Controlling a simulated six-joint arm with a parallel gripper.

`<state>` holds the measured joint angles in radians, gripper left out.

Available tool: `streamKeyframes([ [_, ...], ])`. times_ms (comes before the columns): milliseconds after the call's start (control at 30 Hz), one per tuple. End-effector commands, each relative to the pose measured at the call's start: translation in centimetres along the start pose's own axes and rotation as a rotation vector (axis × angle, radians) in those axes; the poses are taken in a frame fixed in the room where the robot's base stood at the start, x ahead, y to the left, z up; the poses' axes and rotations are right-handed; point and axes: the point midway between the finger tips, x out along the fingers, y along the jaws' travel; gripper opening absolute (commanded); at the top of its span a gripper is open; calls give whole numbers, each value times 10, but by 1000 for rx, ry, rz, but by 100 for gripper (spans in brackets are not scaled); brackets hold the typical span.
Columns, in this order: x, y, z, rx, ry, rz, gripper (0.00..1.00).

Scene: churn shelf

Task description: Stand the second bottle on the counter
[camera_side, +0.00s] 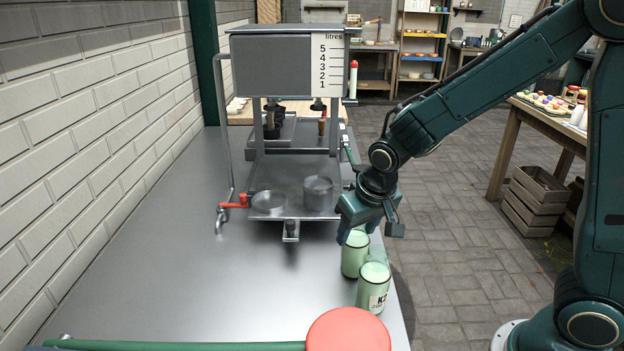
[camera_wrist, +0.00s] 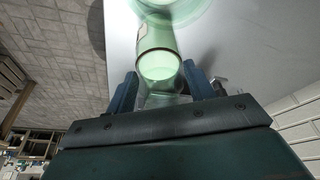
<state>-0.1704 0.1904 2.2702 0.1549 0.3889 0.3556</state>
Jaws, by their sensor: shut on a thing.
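Two clear bottles filled with pale green liquid are near the counter's right edge in the side view. My gripper (camera_side: 355,230) points down and is shut on the upper part of the farther bottle (camera_side: 354,257). This bottle stands upright at the counter top; I cannot tell whether its base touches. In the wrist view its body (camera_wrist: 158,45) shows beyond my jaws (camera_wrist: 165,90). The other bottle (camera_side: 373,289), marked K2, stands upright on the counter (camera_side: 230,300), nearer the side camera. Part of a pale green round shape (camera_wrist: 178,8) shows at the wrist view's top edge.
A metal frame with a litre-scale tank (camera_side: 272,66) stands behind, with a red-handled tap (camera_side: 236,202) and a tray holding round metal pieces (camera_side: 318,192). A red disc on a green rod (camera_side: 348,331) is at the front. The counter's left part is clear beside the brick wall.

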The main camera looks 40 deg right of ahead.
Motion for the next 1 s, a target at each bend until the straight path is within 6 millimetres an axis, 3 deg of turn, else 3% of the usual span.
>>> streamKeyframes([
  [200,0,0,-1,0,2,-1,30],
  [233,0,0,-1,0,2,-1,55],
  [367,0,0,-1,0,2,-1,79],
  [567,0,0,0,0,1,0,79],
  [633,0,0,0,0,-1,0,65],
  [1000,-1,0,-1,0,1,0,65],
])
